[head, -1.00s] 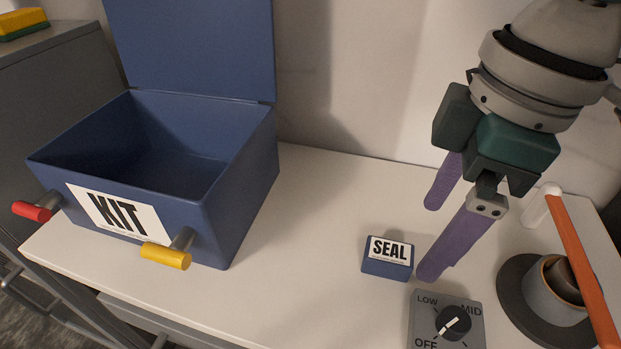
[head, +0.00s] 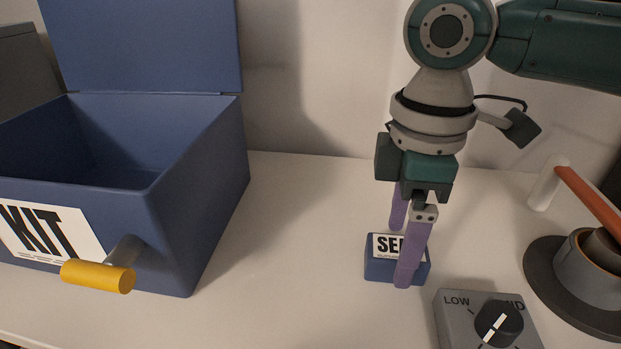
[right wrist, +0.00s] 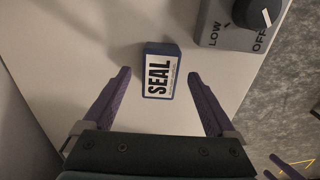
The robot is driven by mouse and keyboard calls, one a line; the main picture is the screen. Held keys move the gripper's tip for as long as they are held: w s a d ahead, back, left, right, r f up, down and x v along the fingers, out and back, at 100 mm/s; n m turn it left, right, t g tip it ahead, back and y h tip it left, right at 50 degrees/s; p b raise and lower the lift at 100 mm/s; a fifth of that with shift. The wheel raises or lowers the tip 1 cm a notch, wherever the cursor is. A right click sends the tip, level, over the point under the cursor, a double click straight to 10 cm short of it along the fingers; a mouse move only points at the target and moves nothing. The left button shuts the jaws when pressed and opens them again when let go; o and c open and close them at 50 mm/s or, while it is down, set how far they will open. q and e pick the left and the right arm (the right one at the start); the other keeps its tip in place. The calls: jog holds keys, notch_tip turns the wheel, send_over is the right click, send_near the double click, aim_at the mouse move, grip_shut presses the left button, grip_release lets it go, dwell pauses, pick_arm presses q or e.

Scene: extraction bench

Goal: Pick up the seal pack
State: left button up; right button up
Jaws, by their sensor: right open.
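The seal pack (head: 379,268) is a small blue box with a white SEAL label, lying on the white bench. In the right wrist view the seal pack (right wrist: 160,72) lies ahead of and between the two purple fingers. My right gripper (head: 402,245) is open and points down at the pack; one finger passes in front of the pack and hides part of its label. In the right wrist view my right gripper (right wrist: 158,75) shows space on both sides of the pack.
An open blue KIT box (head: 170,235) with a yellow handle (head: 98,277) stands at the left. A grey dial unit (head: 458,325) sits just right of the pack. A dark round base with a cup and an orange arm (head: 590,200) stands farther right. The bench between box and pack is clear.

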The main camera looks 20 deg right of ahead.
notch_tip(320, 180, down, 2)
jog(key=shift+f, duration=0.2)
grip_shut()
dwell(0.7)
jog(key=shift+r, duration=0.15)
